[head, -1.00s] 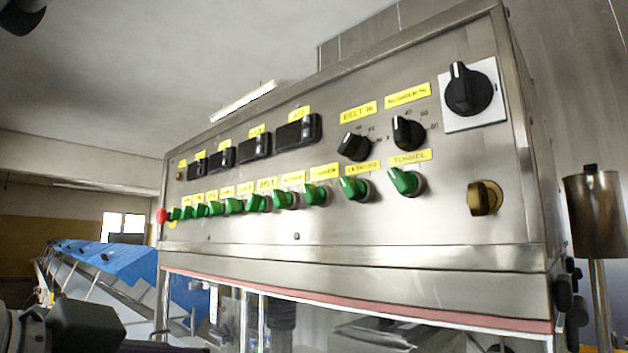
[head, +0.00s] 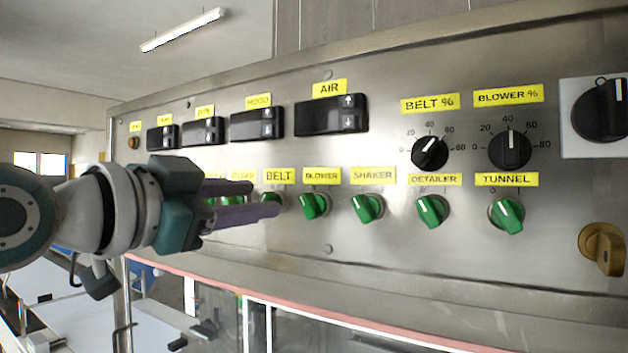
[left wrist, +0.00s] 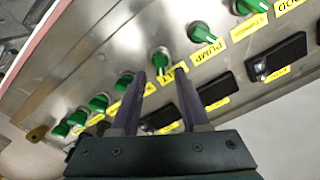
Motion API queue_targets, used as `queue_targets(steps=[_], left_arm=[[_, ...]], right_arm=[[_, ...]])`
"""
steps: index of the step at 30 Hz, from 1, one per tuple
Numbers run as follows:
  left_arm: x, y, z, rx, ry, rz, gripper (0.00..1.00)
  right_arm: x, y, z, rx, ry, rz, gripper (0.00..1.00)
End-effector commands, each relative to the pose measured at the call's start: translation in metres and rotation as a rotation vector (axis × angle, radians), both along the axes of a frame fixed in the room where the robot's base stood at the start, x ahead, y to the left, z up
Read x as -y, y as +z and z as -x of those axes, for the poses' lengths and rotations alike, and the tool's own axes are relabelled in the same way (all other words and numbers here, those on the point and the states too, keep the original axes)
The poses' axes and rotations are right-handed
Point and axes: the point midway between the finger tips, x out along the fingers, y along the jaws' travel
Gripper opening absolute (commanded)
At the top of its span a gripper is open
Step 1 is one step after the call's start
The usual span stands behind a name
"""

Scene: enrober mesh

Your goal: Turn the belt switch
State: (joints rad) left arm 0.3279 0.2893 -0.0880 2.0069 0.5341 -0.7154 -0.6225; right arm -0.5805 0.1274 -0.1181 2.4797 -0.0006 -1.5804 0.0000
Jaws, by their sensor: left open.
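The belt switch (head: 275,198) is a small green knob under the yellow BELT label (head: 279,176) on the steel panel. My left gripper's fingers partly hide it in the head view. In the left wrist view the belt switch (left wrist: 160,61) shows in the gap between the two fingertips, a little beyond them. My left gripper (head: 266,199) is open and comes in from the left, its dark fingers one above the other. It holds nothing. I cannot tell whether a finger touches the knob. My right gripper is not in view.
The blower switch (head: 314,205) is close to the right of the belt switch. The pump switch (left wrist: 201,33) is on its other side. Shaker (head: 367,207), detailer (head: 432,210) and tunnel (head: 507,214) switches follow to the right. Black displays (head: 331,115) and percent dials (head: 430,153) sit above.

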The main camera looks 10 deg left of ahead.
Motion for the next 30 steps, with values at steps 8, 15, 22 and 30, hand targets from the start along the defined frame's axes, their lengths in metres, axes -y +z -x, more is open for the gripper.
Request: queue_targets(steps=[8,15,22,30], left_arm=[[0.007,0.001,-0.021,0.000,0.000,0.001,0.45],[0.008,0.000,-0.022,0.001,0.000,0.000,0.45],[0.008,0.000,-0.022,0.000,0.000,0.000,0.24],[0.008,0.000,-0.022,0.000,0.000,0.000,0.00]], right_arm=[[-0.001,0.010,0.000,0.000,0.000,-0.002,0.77],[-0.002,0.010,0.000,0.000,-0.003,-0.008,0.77],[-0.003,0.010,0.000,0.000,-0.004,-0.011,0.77],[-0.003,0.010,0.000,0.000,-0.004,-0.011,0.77]])
